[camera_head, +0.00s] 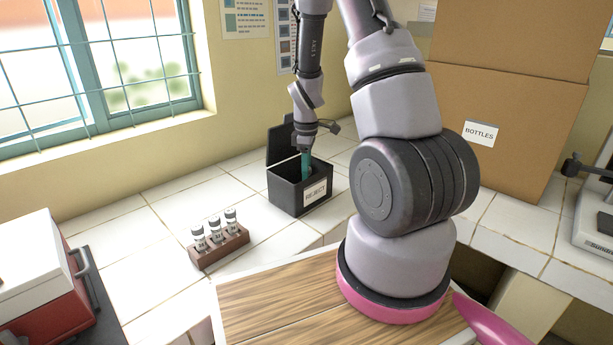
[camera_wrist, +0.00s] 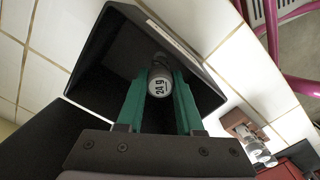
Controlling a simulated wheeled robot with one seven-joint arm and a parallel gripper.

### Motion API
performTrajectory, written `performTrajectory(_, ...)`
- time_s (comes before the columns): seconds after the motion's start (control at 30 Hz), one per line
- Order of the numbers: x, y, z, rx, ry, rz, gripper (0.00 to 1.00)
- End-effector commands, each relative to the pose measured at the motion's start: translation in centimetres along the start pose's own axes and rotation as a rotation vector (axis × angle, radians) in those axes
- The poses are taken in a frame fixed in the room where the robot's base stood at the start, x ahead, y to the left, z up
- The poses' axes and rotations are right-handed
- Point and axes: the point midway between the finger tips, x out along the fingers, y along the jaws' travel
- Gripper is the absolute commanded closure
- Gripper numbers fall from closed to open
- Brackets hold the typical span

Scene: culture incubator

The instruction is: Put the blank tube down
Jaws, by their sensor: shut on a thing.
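My gripper (camera_head: 306,168) points down into an open black box (camera_head: 288,195) on the white tiled counter. Its green fingers are shut on a tube, the blank tube by the task's name. In the wrist view the tube's pale round cap (camera_wrist: 160,82), with dark marks on it, shows between the fingers. The box (camera_wrist: 108,60) surrounds it in that view, and the tube's lower part is hidden, so I cannot tell whether it touches the box floor. The box lid stands up at the back, and a white label is on its front.
A brown wooden rack (camera_head: 222,255) with three capped tubes stands left of the box. A red and white cooler (camera_head: 45,275) is at far left. Large cardboard boxes (camera_head: 500,110) stand at back right. Tiles between the rack and the window are clear.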

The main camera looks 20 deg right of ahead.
Motion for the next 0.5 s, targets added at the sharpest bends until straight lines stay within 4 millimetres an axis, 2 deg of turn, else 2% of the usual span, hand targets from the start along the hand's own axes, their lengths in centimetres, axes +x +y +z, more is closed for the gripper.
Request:
performTrajectory(0.03, 0.8, -0.1, 0.1, 0.0, -0.002, -0.003, 1.0)
performTrajectory(0.13, 1.7, 0.0, 0.0, 0.0, -0.001, -0.001, 1.0)
performTrajectory(0.5, 2.1, 0.0, 0.0, 0.001, 0.0, 0.0, 1.0)
